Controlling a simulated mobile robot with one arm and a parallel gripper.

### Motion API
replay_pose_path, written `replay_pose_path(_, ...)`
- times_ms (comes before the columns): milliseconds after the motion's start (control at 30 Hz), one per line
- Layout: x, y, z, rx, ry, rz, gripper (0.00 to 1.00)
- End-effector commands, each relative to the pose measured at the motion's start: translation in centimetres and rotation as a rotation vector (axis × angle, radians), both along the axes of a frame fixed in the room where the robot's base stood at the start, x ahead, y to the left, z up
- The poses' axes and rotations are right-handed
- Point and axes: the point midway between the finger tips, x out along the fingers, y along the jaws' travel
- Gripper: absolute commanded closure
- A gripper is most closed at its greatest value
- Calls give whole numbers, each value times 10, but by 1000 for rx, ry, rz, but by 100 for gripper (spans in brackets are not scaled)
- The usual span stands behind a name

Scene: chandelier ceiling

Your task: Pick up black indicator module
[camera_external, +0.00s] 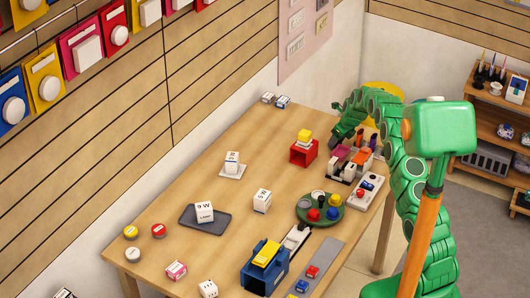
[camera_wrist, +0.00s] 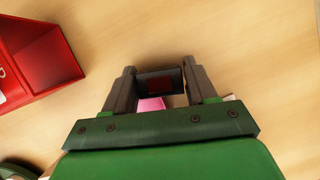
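The black indicator module (camera_wrist: 160,81) shows in the wrist view as a small black block with a dark red face. It lies between the tips of my gripper (camera_wrist: 159,76) and fills the gap, with a finger against each side. In the external view my green arm reaches over the table's back right, and my gripper (camera_external: 346,126) points down to the left there. The module cannot be made out in that view. How far it is above the table is unclear.
A red open box (camera_external: 303,152) with a yellow block stands left of my gripper; it also shows in the wrist view (camera_wrist: 40,60). A holder with pink and orange pieces (camera_external: 350,160) is close below. A green round tray (camera_external: 320,209) is nearer.

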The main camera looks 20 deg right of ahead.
Motion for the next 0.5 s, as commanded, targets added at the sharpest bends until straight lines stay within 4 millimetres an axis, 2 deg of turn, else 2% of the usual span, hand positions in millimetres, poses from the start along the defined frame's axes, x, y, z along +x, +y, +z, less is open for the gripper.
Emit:
replay_pose_path(33,0,0,0,0,0,0,52)
replay_pose_path(200,0,0,0,0,0,0,76)
replay_pose_path(500,0,0,3,0,0,0,76)
